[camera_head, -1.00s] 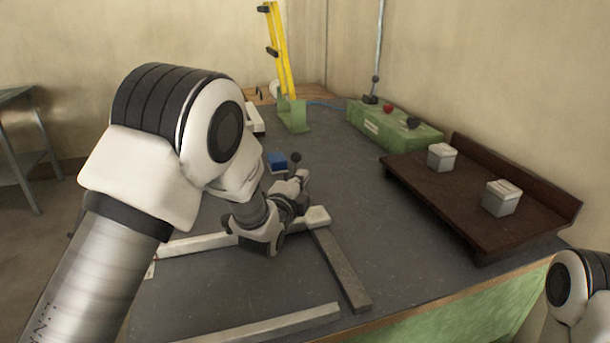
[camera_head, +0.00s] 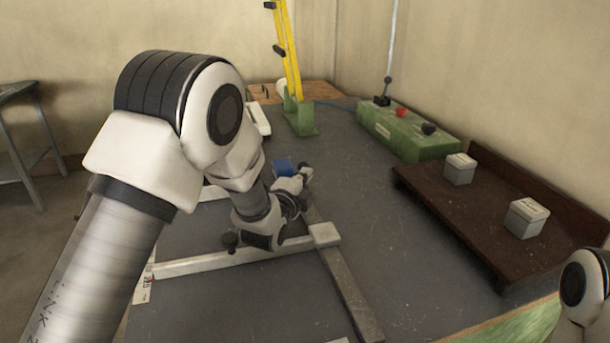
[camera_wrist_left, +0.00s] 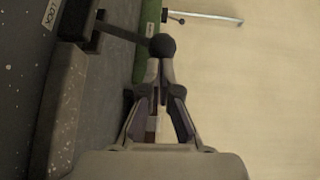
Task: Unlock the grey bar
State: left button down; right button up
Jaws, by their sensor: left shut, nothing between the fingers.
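The darker grey bar (camera_head: 352,290) lies along the right of the frame of bars on the bench, running from the pale corner block toward the front edge. My left gripper (camera_head: 303,175) is near the blue block (camera_head: 283,167), beyond the corner. In the left wrist view the left gripper (camera_wrist_left: 160,68) is shut and empty. A black ball knob (camera_wrist_left: 162,46) on a dark lever rod (camera_wrist_left: 122,33) is right at its fingertips; I cannot tell whether they touch. A label reading LOCK (camera_wrist_left: 50,14) is beside the rod's base. In the head view my arm hides part of this area.
A pale bar (camera_head: 220,260) crosses toward the left. A green box (camera_head: 410,135) with knobs and a brown tray (camera_head: 455,225) holding two grey blocks are at the right. A yellow post (camera_head: 288,50) stands at the back. The bench between frame and tray is clear.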

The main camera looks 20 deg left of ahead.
aim_at(300, 165)
pick_arm(q)
jog(key=w+r+g+p, duration=0.1)
jog(key=p, duration=0.1)
jog(key=w+a+r+n+g+p, duration=0.1)
jog(key=p, duration=0.2)
jog(key=w+a+r+n+g+p, duration=0.1)
jog(key=p, duration=0.2)
jog(key=shift+w+g+h, duration=0.1)
jog(key=shift+g+h, duration=0.2)
jog(key=shift+h, duration=0.1)
jog(key=shift+w+a+f+n+g+p, duration=0.2)
jog(key=shift+w+a+n+g+p, duration=0.1)
jog(key=shift+w+a+n+g, duration=0.15)
jog(key=shift+w+a, duration=0.15)
jog(key=shift+w, duration=0.3)
jog(key=shift+r, duration=0.1)
